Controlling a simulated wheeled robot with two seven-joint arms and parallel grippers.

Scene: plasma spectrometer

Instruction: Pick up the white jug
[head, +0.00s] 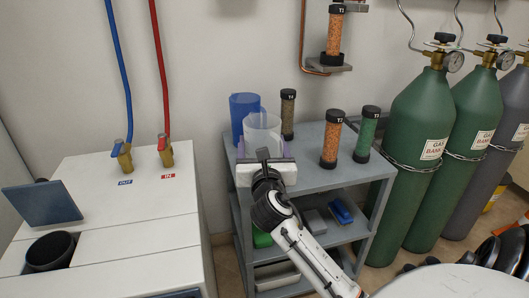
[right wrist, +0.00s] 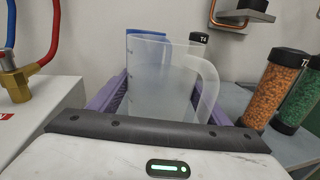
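The white jug (head: 262,128) is translucent and stands upright on the grey cart's top shelf (head: 318,176), at its left end. In the right wrist view the jug (right wrist: 160,85) fills the middle, with its handle to the right. My right gripper (head: 265,160) is at the jug's near side. Its purple fingers (right wrist: 165,108) are spread wide, one on each side of the jug. I see no clear grip; the lower jug and fingertips are partly hidden. My left gripper is not in view.
A blue jug (head: 242,106) stands close behind the white jug. Capped sample tubes (head: 331,140) stand to the right on the shelf. Green gas cylinders (head: 418,125) are chained farther right. A white machine (head: 120,205) with blue and red hoses is at left.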

